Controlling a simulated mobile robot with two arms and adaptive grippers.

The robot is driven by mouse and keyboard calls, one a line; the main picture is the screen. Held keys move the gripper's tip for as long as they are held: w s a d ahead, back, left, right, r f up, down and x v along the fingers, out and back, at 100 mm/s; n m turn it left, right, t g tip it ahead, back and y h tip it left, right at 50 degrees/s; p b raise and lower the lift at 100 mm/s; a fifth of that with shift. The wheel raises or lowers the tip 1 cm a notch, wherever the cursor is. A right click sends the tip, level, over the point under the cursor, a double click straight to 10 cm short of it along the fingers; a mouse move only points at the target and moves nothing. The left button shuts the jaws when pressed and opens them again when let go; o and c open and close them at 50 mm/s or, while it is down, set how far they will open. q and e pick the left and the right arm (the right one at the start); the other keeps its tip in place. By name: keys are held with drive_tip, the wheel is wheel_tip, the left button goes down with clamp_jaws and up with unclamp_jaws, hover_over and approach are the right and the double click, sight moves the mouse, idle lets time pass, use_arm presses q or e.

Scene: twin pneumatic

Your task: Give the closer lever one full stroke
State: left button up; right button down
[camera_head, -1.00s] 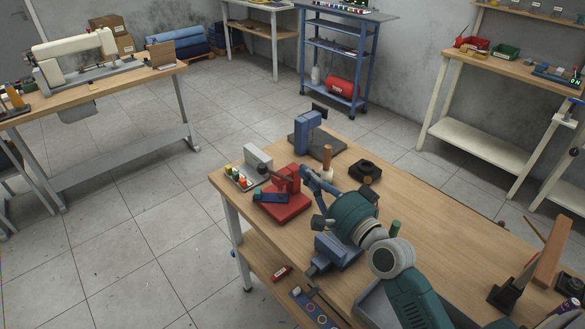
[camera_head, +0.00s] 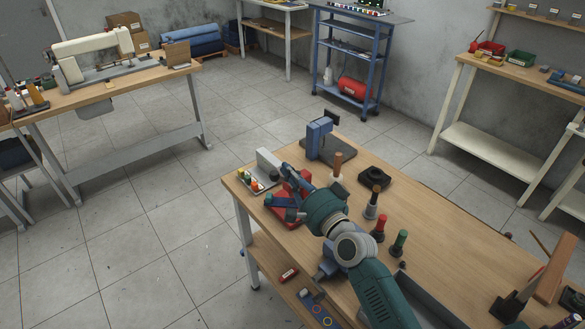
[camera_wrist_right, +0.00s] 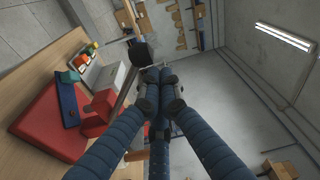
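The nearer press has a red base (camera_head: 284,214) and stands at the left end of the wooden table. In the right wrist view its base (camera_wrist_right: 48,125) and red post (camera_wrist_right: 100,112) lie on the left. A grey lever (camera_wrist_right: 128,90) runs from the post to a black knob (camera_wrist_right: 140,52). My right gripper (camera_head: 289,171) is over this press in the head view and hides most of its lever. In the right wrist view its blue fingers (camera_wrist_right: 160,90) come together with nothing visible between them, close beside the lever; I cannot tell whether they touch it. My left gripper is out of view.
A blue press (camera_head: 319,138) stands behind. A white holder (camera_head: 268,162) with small coloured parts sits at the table's left edge.

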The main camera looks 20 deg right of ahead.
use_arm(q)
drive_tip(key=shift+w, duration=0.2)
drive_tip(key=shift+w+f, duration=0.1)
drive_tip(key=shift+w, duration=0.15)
use_arm(e)
drive_tip(key=shift+a+f, duration=0.1)
use_arm(q)
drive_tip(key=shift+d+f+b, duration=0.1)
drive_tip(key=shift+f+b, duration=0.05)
drive_tip(key=shift+b, duration=0.15)
use_arm(e)
drive_tip(key=shift+s+a+f+n, duration=0.15)
drive_tip(key=shift+a+n, duration=0.1)
drive_tip(key=shift+n, duration=0.15)
